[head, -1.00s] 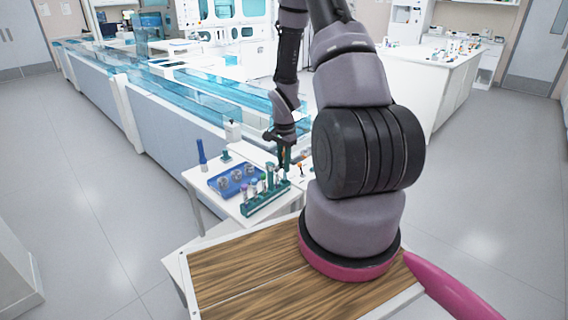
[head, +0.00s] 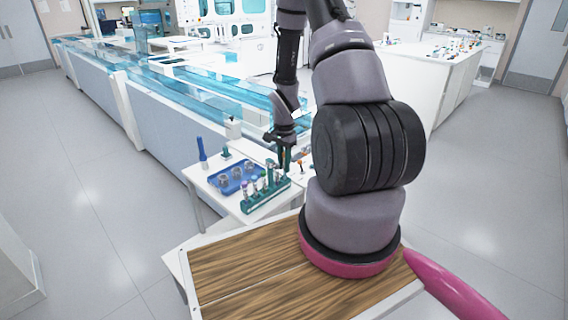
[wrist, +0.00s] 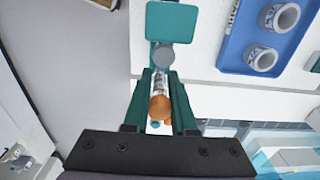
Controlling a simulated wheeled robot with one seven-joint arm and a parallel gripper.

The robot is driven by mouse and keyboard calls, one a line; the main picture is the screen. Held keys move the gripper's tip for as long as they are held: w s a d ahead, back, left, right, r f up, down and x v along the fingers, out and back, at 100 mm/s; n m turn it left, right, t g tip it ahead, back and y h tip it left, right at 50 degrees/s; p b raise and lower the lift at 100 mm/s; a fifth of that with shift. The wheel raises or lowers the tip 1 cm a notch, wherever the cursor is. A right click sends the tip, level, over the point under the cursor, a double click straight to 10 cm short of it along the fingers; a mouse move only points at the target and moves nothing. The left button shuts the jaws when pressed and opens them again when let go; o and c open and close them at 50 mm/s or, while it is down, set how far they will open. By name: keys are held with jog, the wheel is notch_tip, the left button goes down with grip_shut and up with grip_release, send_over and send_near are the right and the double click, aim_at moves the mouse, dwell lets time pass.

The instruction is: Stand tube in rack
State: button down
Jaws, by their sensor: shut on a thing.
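The green rack (head: 268,198) stands on the white side table near its front edge, with several capped tubes upright in it. My gripper (head: 284,158) is low over the right end of the rack in the head view. In the wrist view, my gripper (wrist: 160,108) is shut on a tube with an orange cap (wrist: 160,107). The tube's clear body shows between the fingers; its lower end is hidden. A grey cap (wrist: 163,56) and a flat teal piece, apparently part of the rack (wrist: 172,20), lie just beyond the fingertips. I cannot tell whether the held tube touches the rack.
A blue tray (head: 216,184) with several cups lies behind the rack, and also shows in the wrist view (wrist: 231,60). A blue bottle-like thing (head: 202,152) and a white container (head: 233,129) stand farther back. The clear-covered track runs behind the table.

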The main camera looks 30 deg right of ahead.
jog(key=shift+f, duration=0.25)
jog(key=shift+f, duration=0.35)
dwell(0.3)
jog(key=c, duration=0.7)
grip_release()
jog(key=shift+o, duration=0.2)
notch_tip(320, 180, up, 11)
jog(key=shift+f, duration=0.15)
dwell(0.4)
